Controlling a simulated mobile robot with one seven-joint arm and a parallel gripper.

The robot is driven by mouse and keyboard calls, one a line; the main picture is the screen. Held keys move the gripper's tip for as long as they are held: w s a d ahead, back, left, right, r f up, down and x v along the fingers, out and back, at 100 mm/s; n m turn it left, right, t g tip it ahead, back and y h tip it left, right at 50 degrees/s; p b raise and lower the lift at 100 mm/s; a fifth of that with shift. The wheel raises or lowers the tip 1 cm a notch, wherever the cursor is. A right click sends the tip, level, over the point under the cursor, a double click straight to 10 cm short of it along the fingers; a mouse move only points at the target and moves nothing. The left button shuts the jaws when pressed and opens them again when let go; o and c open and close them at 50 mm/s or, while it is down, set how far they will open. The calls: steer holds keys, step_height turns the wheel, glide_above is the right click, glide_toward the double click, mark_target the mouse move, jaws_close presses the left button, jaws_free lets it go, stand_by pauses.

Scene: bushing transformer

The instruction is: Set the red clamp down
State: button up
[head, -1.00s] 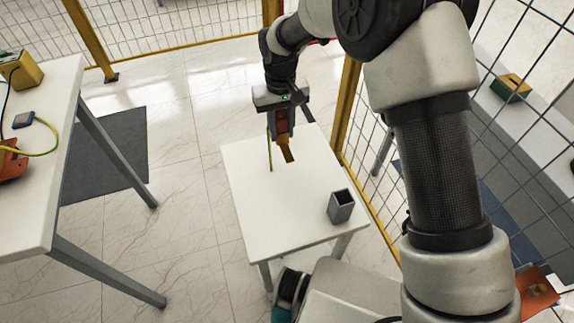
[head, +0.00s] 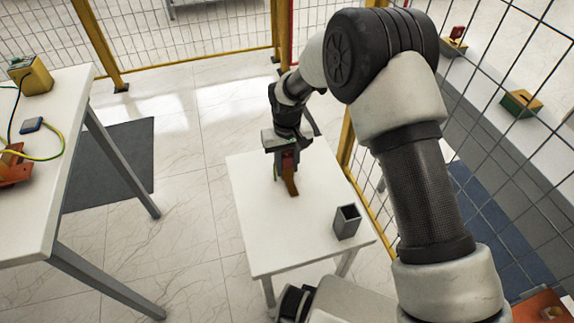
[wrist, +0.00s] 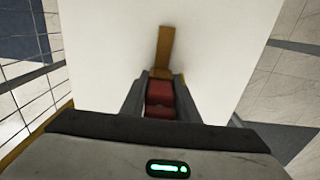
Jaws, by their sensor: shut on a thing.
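The red clamp (wrist: 160,97) is between the two fingers of my gripper (wrist: 160,88), which is shut on it. An orange-brown flat piece of the clamp sticks out past the fingertips. In the head view the clamp (head: 289,164) is under my gripper (head: 286,158), over the far part of the small white table (head: 260,235). The brown piece points down toward the tabletop. I cannot tell whether its tip touches the table.
A grey open-topped square holder (head: 346,222) stands on the near right of the small table. The tabletop's left and front are clear. A larger white table (head: 40,220) stands at the left. A yellow-framed mesh fence (head: 190,35) runs behind and to the right.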

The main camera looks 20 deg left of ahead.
steer(key=shift+f, duration=0.1)
steer(key=o, duration=1)
steer(key=shift+o, duration=0.2)
step_height(320, 180, up, 12)
steer(key=shift+r+p, duration=0.15)
steer(key=shift+p, duration=0.65)
